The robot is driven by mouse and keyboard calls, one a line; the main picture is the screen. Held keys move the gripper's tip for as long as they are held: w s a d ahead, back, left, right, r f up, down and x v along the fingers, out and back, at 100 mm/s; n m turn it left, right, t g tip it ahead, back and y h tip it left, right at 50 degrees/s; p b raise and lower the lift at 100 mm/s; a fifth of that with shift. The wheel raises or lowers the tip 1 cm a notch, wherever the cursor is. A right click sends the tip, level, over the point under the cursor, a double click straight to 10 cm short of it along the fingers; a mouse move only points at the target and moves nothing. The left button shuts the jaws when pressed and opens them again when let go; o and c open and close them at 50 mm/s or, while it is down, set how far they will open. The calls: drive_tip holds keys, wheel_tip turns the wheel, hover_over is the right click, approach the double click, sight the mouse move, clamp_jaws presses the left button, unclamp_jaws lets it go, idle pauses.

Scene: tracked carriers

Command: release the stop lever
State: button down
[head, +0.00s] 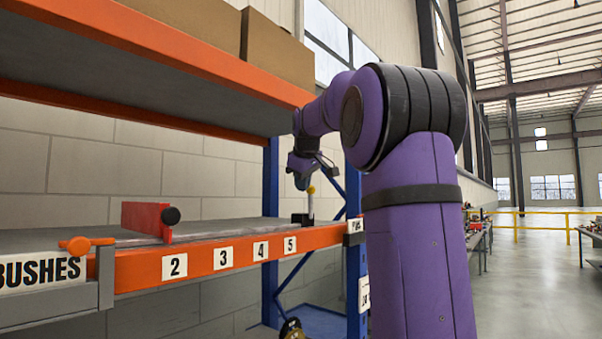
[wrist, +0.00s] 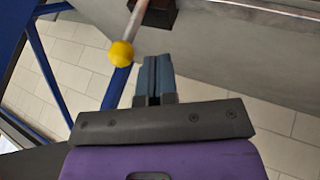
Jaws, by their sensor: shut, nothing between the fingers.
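The stop lever (head: 311,205) stands upright at the right end of the lower shelf, near label 5, with a yellow knob on top and a dark base. In the wrist view its yellow knob (wrist: 121,53) is left of my fingers, and its rod runs up to the dark base (wrist: 158,14). My gripper (head: 302,184) is at the knob's height or slightly above, just left of it in the head view. In the wrist view my gripper (wrist: 153,62) has its fingers together with nothing between them. The knob looks apart from the fingers; whether they touch is not certain.
A red carrier (head: 145,217) with a black knob sits on the lower shelf (head: 220,232), near label 2. An orange handle (head: 80,244) is at the left above the BUSHES sign. The upper shelf (head: 150,35) holds cardboard boxes and overhangs the left. A blue upright (head: 354,200) stands right of the lever.

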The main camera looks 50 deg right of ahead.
drive_tip(key=shift+w+d+f, duration=0.1)
drive_tip(key=shift+w+d, duration=0.05)
drive_tip(key=shift+d, duration=0.45)
drive_tip(key=shift+w+d, duration=0.15)
drive_tip(key=shift+d, duration=0.45)
drive_tip(key=shift+d, duration=0.1)
